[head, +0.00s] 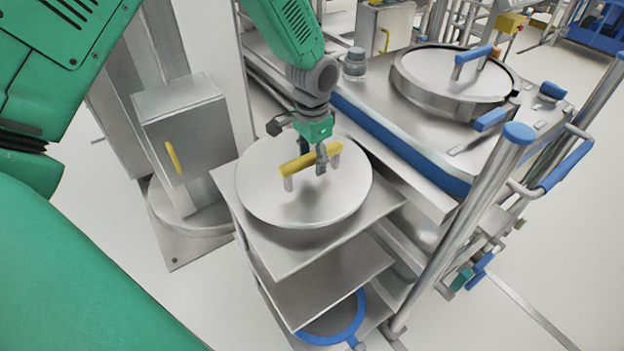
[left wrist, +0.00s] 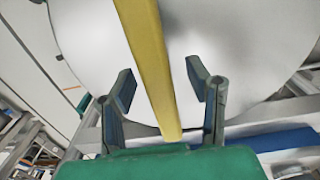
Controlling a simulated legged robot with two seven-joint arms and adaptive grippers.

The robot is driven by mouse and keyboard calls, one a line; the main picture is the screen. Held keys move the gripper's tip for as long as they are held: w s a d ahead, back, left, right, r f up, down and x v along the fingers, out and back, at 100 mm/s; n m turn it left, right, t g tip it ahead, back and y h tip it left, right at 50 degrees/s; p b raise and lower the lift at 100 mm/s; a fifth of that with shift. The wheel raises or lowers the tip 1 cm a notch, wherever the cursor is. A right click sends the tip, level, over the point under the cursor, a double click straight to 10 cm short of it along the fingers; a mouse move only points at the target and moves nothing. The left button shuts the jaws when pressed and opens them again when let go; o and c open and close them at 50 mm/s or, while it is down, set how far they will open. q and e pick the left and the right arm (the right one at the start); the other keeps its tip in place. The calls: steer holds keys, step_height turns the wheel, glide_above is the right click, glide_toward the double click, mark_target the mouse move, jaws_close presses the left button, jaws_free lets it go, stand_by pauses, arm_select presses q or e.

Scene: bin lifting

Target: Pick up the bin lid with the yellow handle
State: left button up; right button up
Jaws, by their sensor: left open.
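The bin lid (head: 262,195) is a round silver disc with a yellow bar handle (head: 298,164) on two posts. It lies on the top shelf of a metal stand. My left gripper (head: 311,160) is over the handle, with a finger on either side of the bar in the head view. In the left wrist view the yellow handle (left wrist: 148,60) runs between the two open fingers of the left gripper (left wrist: 158,85), with gaps on both sides. The fingers do not visibly touch the bar. My right gripper is not in view.
A steel machine top with a larger round lid (head: 450,75) with blue handles stands to the right. A metal post (head: 470,210) with a blue cap rises nearby. A grey box (head: 180,125) with a yellow handle is left of the stand (head: 290,260). A blue ring (head: 335,325) sits below.

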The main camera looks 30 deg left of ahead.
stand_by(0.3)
arm_select(q)
jaws_close()
steer(key=shift+w+r, duration=0.2)
step_height(320, 180, up, 10)
steer(key=shift+r+b, duration=0.15)
steer(key=shift+b, duration=0.3)
stand_by(0.4)
step_height(320, 180, up, 8)
steer(key=p, duration=0.8)
steer(key=shift+r, duration=0.25)
stand_by(0.5)
